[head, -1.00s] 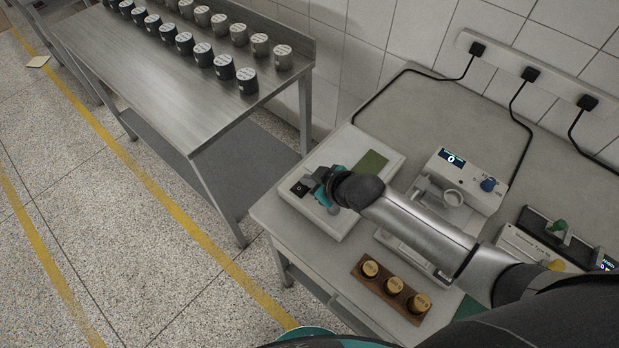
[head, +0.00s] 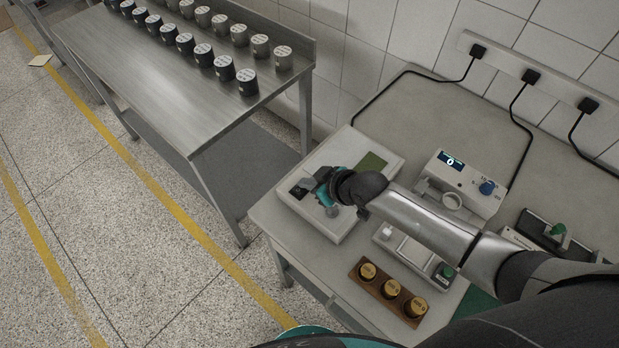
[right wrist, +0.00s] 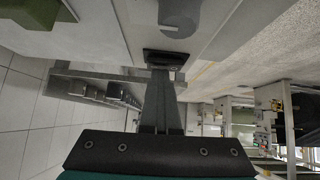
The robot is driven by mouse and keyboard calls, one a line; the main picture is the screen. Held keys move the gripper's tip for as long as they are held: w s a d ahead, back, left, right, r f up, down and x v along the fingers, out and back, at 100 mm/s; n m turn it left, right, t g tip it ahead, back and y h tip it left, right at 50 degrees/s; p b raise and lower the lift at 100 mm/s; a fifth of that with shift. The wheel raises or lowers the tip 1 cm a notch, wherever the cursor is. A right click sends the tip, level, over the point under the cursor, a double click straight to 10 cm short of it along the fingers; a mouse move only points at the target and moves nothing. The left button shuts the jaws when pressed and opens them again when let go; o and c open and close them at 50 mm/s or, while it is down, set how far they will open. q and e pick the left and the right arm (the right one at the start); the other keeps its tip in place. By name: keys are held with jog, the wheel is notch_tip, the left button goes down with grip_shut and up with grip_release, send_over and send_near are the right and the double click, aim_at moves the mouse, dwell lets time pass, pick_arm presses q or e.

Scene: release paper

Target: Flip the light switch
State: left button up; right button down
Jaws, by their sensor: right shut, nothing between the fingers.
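The light switch (head: 298,191) is a small black square on the front left part of a white box (head: 340,228) on the table. My right gripper (head: 309,183) is shut and empty, with its fingertips right at the switch. In the right wrist view the shut fingers (right wrist: 158,78) reach up to the black switch (right wrist: 163,57) and overlap its edge. I cannot tell whether they touch it or which way its rocker is tilted. My left gripper is not in view.
A steel table with several canisters (head: 150,75) is at left.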

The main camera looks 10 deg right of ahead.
jog(key=shift+s+a+f, duration=0.4)
jog(key=shift+s+f, duration=0.05)
jog(key=shift+s, duration=0.25)
jog(key=shift+w+r+p, duration=0.1)
jog(key=shift+r+p, duration=0.5)
notch_tip(320, 180, up, 4)
jog(key=p, duration=0.3)
jog(key=shift+w+r+p, duration=0.1)
jog(key=shift+w+p, duration=0.05)
jog(key=shift+p, duration=0.15)
jog(key=v, duration=0.9)
jog(key=shift+r+p, duration=0.15)
jog(key=shift+p, duration=0.25)
